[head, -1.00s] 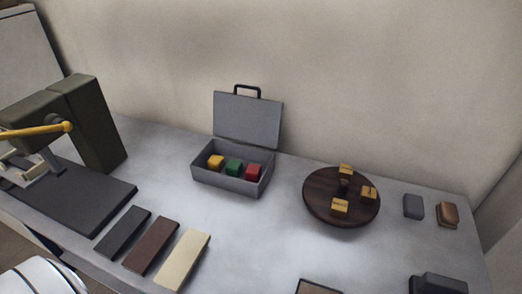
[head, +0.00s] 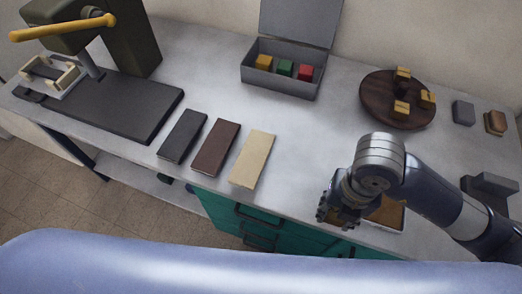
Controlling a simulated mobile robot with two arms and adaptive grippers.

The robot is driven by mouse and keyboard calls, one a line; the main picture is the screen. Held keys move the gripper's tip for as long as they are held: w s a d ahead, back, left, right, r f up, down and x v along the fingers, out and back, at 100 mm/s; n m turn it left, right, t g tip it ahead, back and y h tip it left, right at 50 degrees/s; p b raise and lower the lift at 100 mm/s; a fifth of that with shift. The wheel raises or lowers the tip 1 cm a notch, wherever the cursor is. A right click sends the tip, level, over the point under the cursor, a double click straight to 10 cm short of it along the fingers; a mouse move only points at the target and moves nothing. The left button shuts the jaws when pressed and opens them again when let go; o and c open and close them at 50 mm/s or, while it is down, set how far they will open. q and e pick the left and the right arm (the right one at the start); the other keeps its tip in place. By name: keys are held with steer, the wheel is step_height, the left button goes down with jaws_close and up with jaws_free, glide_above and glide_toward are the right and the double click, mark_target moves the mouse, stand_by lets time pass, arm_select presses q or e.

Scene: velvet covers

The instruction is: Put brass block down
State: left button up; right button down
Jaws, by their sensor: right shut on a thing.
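My right gripper (head: 338,213) hangs over the front edge of the table, its arm coming in from the right. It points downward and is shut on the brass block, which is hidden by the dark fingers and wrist. Just right of it, partly covered by my arm, lies a thin framed tray with a brown surface (head: 388,214). I cannot tell whether the gripper touches the tray. My left gripper is not in view.
A dark round turntable (head: 377,103) carries small yellow blocks. An open grey case (head: 253,75) holds yellow, green and red cubes. Black (head: 182,136), brown (head: 215,147) and cream (head: 252,159) slabs lie left of my gripper. The table middle is clear.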

steer(key=shift+w+a, duration=0.1)
steer(key=shift+a, duration=0.1)
steer(key=shift+w, duration=0.1)
steer(key=w+p, duration=0.1)
steer(key=w, duration=0.2)
steer(key=shift+w, duration=0.4)
steer(key=p, duration=0.3)
glide_above(319, 165)
steer(key=shift+f, duration=0.7)
step_height(319, 165, down, 2)
steer(key=shift+s+f+p, duration=0.15)
steer(key=shift+f+p, duration=0.1)
steer(key=shift+p, duration=0.05)
steer(key=shift+f, duration=0.4)
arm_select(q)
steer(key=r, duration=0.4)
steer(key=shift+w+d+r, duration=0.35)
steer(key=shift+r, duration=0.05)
arm_select(e)
steer(key=shift+f, duration=0.15)
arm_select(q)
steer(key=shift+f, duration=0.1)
arm_select(e)
steer(key=shift+f, duration=0.1)
